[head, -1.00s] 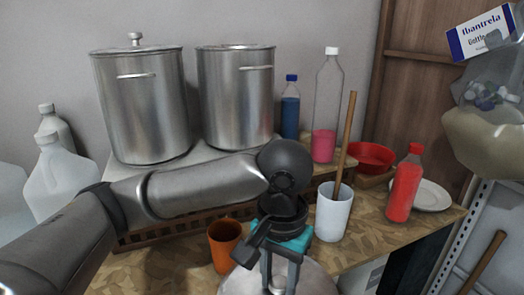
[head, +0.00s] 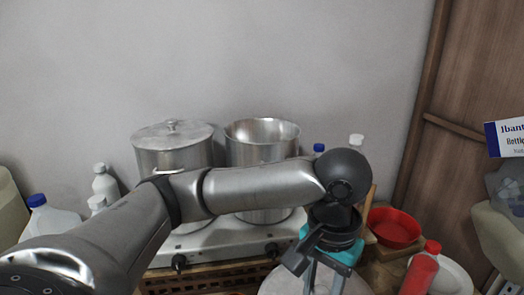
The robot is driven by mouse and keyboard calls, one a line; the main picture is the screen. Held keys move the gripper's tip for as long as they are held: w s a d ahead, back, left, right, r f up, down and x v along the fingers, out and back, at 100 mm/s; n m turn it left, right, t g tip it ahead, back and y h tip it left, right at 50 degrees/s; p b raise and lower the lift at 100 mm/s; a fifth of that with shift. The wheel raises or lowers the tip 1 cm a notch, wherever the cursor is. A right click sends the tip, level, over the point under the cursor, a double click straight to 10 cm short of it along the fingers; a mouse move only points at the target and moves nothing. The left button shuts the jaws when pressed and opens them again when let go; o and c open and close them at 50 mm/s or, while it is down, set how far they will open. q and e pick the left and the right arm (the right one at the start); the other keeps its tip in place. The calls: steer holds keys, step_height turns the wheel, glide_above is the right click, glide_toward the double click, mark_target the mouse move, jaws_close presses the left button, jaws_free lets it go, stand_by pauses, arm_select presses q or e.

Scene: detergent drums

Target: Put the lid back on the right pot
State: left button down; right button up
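The right pot (head: 245,150) is tall steel and stands open on the stove top, its inner wall showing. My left arm passes in front of its lower part. The left pot (head: 160,160) beside it wears its own lid with a knob. My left gripper (head: 325,284) points down at the bottom of the head view, right of and nearer than the pots. The round metal pot lid (head: 285,287) hangs under it and moves with it, so the gripper is shut on the lid. The lid's knob and the fingertips are cut off by the lower edge. My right gripper is out of view.
White jugs (head: 50,222) stand left of the stove (head: 200,246). A blue-capped bottle (head: 318,149) is partly hidden behind my arm. A red bowl (head: 395,228), a red bottle (head: 420,272) and a white plate (head: 455,278) stand on the right. The space above the pots is clear.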

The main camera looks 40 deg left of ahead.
mark_target(321, 292)
arm_select(q)
step_height(321, 292, up, 5)
steer(key=p, duration=0.3)
steer(key=shift+w+f, duration=0.1)
steer(key=shift+f, duration=0.3)
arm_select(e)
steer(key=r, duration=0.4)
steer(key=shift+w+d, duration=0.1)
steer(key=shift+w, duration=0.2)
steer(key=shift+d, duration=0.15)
